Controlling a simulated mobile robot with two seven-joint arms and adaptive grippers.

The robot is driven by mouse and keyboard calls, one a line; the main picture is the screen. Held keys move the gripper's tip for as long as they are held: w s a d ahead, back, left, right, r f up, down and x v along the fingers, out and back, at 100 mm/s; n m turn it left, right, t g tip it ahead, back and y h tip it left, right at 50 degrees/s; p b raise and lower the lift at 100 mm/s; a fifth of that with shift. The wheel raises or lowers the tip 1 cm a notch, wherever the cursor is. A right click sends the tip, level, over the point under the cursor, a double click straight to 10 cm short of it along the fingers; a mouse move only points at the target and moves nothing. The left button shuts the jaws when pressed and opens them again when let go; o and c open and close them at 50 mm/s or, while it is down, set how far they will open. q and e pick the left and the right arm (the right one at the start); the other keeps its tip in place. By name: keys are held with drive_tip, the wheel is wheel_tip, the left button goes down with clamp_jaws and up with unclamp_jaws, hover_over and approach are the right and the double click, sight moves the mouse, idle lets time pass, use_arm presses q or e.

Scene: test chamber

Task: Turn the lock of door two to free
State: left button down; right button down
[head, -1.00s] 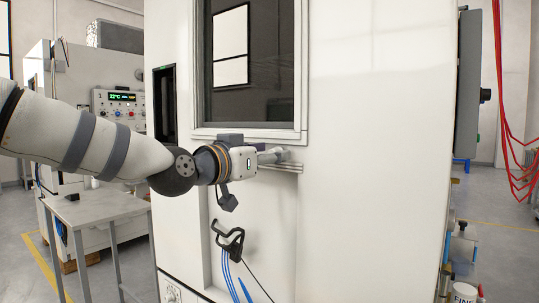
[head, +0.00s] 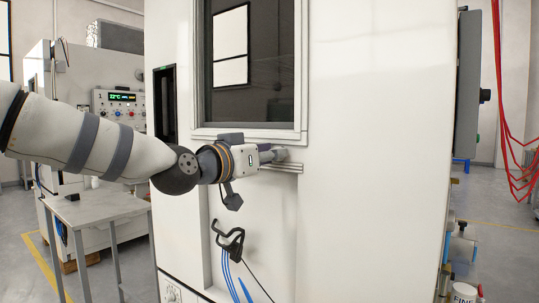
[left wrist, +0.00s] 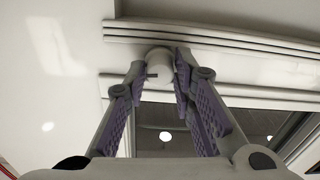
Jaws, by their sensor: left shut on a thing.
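A tall white chamber front (head: 375,150) with a dark window (head: 253,75) fills the middle of the head view. Below the window runs a pale ledge (head: 290,167). My left gripper (head: 278,155) reaches in from the left, at the front just above this ledge. In the left wrist view, the two purple-padded fingers of my left gripper (left wrist: 160,75) are closed around a small pale round knob (left wrist: 159,58), seemingly the lock, by the rail. The fingers hide most of it in the head view, so its turn position cannot be told. My right gripper is not in view.
A black hook-like holder (head: 230,238) with blue hoses hangs on the front below my gripper. A grey table (head: 98,207) stands at the left, before a control panel (head: 120,106). A grey box (head: 468,90) juts out at the right side.

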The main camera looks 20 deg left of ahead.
use_arm(q)
drive_tip(key=n, duration=1.6)
drive_tip(key=shift+a+f+n, duration=0.15)
drive_tip(key=shift+n, duration=0.15)
idle(0.5)
drive_tip(key=c, duration=1.4)
unclamp_jaws()
drive_tip(key=shift+o, duration=0.2)
